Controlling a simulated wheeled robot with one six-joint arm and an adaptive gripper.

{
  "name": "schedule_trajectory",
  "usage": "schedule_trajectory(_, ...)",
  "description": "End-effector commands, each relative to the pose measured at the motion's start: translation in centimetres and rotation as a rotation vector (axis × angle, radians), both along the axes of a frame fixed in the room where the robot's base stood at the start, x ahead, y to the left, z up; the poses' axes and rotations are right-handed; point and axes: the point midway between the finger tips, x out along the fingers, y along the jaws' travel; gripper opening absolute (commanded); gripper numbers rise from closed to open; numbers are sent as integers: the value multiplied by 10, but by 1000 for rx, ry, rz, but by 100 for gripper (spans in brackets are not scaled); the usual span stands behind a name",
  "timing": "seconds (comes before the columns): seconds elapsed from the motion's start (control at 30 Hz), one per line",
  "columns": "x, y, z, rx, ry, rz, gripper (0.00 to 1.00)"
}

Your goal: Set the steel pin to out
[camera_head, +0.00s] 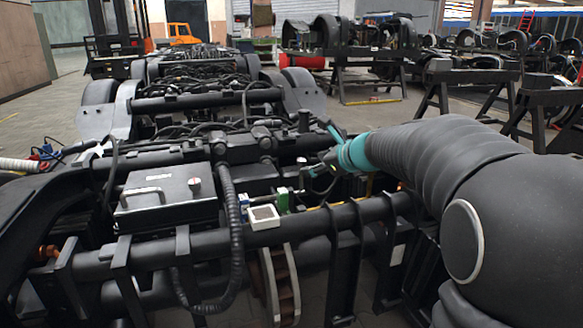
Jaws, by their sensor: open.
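My gripper (314,177) is at the end of my dark arm with its teal wrist band, near the middle of the picture over the bogie frame. It is open, with its small dark fingertips pointing left and down. A small light metal piece, possibly the steel pin (301,180), shows right at the fingertips. I cannot tell whether the fingers touch it, or how far out it stands. A green block (283,199) and a white square box (264,215) sit just left of and below the gripper.
The black bogie (150,245) fills the foreground with pipes, hoses and a black lidded box (165,192) with a handle and small knob. A thick ribbed hose (233,240) runs beside it. Dark trestles (545,100) stand at right. An orange vehicle (183,33) is far back.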

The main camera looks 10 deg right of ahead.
Motion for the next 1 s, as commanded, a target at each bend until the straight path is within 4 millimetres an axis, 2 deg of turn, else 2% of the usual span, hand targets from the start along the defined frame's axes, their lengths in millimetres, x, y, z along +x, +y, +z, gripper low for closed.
schedule_trajectory(0.03, 17, -10, -10, 78, 16, -57, 58)
schedule_trajectory(0.13, 42, -25, -14, 220, 38, -153, 58)
schedule_trajectory(0.23, 58, -35, -17, 313, 51, -214, 58)
schedule_trajectory(0.37, 68, -41, -20, 368, 59, -250, 58)
schedule_trajectory(0.57, 86, -33, -28, 374, 61, -250, 58)
schedule_trajectory(1.0, 154, -5, -59, 372, 61, -250, 58)
